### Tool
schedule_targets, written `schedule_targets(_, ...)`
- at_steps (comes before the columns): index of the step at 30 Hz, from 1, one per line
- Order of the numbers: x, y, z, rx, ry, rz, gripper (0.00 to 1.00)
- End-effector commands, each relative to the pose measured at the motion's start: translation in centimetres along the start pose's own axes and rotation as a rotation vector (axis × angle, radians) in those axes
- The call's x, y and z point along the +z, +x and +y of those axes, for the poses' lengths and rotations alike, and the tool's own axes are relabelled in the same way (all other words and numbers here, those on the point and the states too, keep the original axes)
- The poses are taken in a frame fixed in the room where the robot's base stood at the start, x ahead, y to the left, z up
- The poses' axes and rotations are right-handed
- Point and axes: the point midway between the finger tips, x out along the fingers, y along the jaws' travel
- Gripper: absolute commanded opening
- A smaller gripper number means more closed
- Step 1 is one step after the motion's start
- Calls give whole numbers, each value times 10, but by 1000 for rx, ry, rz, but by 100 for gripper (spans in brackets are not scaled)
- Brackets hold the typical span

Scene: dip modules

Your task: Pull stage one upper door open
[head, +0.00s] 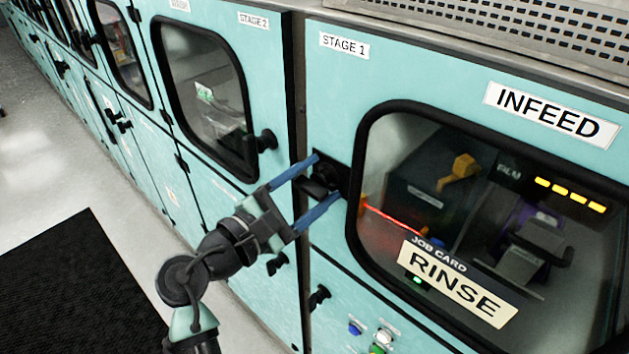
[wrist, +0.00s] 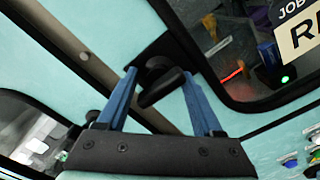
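The stage one upper door (head: 335,110) is a teal panel with a large dark-framed window, under a "STAGE 1" label. It looks closed. Its black handle (head: 322,180) sits on the left edge of the door, and the handle also shows in the wrist view (wrist: 160,84). My gripper (head: 327,177) has blue fingers spread apart, one above and one below the handle in the head view. In the wrist view the fingers (wrist: 165,88) stand on either side of the handle with gaps showing. I cannot tell whether either finger touches it.
The stage two door (head: 212,85) with its own black handle (head: 262,142) is left of the gripper. Lower-door handles (head: 318,297) and coloured buttons (head: 378,340) lie below. A black mat (head: 80,290) lies on the open floor at left.

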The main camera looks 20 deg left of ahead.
Motion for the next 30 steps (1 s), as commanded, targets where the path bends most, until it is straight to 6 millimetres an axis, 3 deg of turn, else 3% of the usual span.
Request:
schedule_targets(1, 0, 0, 0, 0, 0, 0, 58)
schedule_targets(11, 0, 0, 0, -1, -1, 1, 0)
schedule_targets(30, -1, -1, 0, -1, -1, 3, 0)
